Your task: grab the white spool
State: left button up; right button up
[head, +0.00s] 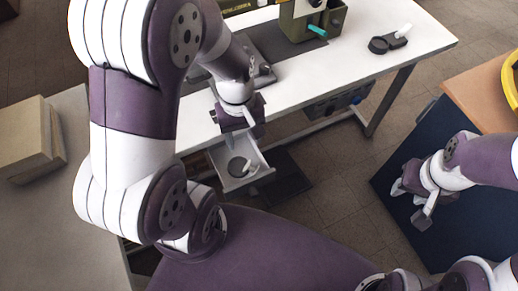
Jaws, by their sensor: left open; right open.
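I cannot tell for certain which thing is the white spool. A small white cylinder (404,30) stands out beside a black round piece (378,45) at the right end of the white table (425,45). A similar dark round piece with a white part (240,167) lies in an open drawer (262,173) below the table's front edge. My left gripper (240,122) is open and empty, at the table edge just above the drawer in the picture; its fingertips are partly hidden. My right gripper (410,200) is open and empty, over the dark blue surface at right.
An olive-green box (300,27) with a teal peg stands at the back of the table. A beige block (27,140) sits on the grey surface at left. A wooden top (480,95) with a yellow ring (510,82) is at right.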

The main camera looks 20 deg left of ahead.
pick_arm(q)
jog(key=f+n, duration=0.1)
jog(key=n, duration=0.2)
jog(key=n+b, duration=0.1)
jog(key=b, duration=0.1)
send_over(250, 164)
jog(key=a, duration=0.1)
jog(key=shift+t, duration=0.3)
notch_tip(250, 164, down, 4)
jog(key=shift+s+f, duration=0.1)
jog(key=f, duration=0.2)
jog(key=f+b, duration=0.1)
jog(key=f, duration=0.2)
jog(key=d+f+b, duration=0.1)
jog(key=f, duration=0.2)
jog(key=shift+d+f, duration=0.1)
jog(key=shift+f, duration=0.1)
jog(key=c, duration=0.6)
pick_arm(e)
notch_tip(250, 164, down, 4)
jog(key=shift+f, duration=0.2)
